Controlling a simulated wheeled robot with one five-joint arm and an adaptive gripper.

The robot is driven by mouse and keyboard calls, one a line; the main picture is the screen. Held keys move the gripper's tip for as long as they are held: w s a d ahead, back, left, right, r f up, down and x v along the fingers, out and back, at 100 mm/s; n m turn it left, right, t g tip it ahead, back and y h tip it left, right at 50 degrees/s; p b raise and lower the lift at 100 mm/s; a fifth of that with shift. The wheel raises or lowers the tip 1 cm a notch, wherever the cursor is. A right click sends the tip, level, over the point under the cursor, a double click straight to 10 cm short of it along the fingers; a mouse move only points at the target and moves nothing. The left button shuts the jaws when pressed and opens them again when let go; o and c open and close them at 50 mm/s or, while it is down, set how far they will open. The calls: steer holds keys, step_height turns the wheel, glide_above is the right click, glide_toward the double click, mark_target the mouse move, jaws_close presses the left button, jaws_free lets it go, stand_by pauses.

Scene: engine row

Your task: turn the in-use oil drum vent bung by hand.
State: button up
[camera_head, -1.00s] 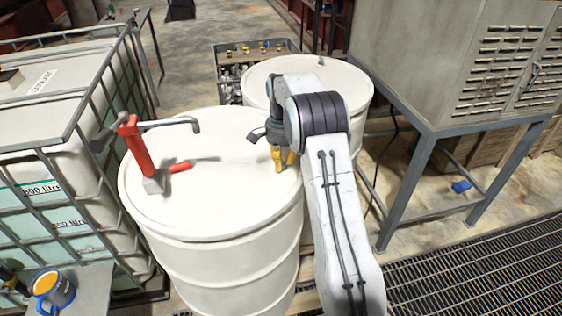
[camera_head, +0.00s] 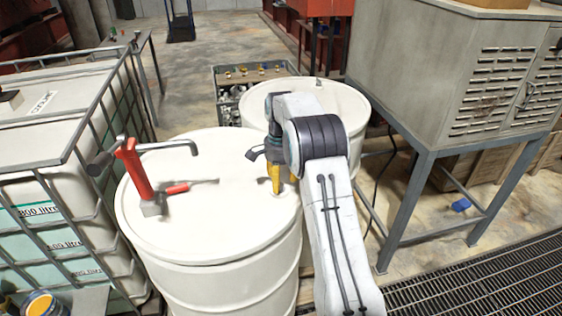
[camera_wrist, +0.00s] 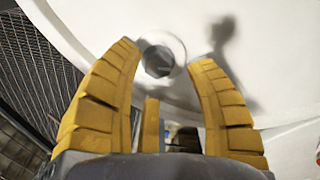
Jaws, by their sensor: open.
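The in-use oil drum (camera_head: 215,240) is the cream front drum, with a red hand pump (camera_head: 140,178) standing on its lid. My gripper (camera_head: 277,191) is over the right part of that lid, its yellow fingers pointing down. In the wrist view my gripper (camera_wrist: 164,55) is open, with one finger on each side of a dark round vent bung (camera_wrist: 158,61) in a pale ring on the white lid. I cannot tell whether the fingers touch the bung. In the head view the fingers largely hide the bung.
A second cream drum (camera_head: 345,105) stands close behind. A caged liquid tank (camera_head: 50,190) is at the left, and a grey cabinet on a metal stand (camera_head: 410,210) at the right. A crate of parts (camera_head: 228,75) stands behind. The red-handled lever (camera_head: 176,188) lies low over the lid.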

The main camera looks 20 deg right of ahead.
mark_target(281, 184)
step_height(281, 184, up, 11)
stand_by(0.5)
steer(key=shift+f, duration=0.2)
steer(key=f+b, duration=0.2)
steer(key=s+f+b, duration=0.1)
steer(key=f, duration=0.1)
steer(key=shift+a, duration=0.3)
steer(key=shift+n, duration=0.9)
steer(key=n, duration=0.5)
steer(key=shift+w+f, duration=0.1)
steer(key=shift+f, duration=0.2)
steer(key=n, duration=0.6)
steer(key=shift+w+d+f, duration=0.1)
steer(key=shift+w, duration=0.2)
steer(key=shift+f+n, duration=0.3)
steer(key=shift+f, duration=3.35)
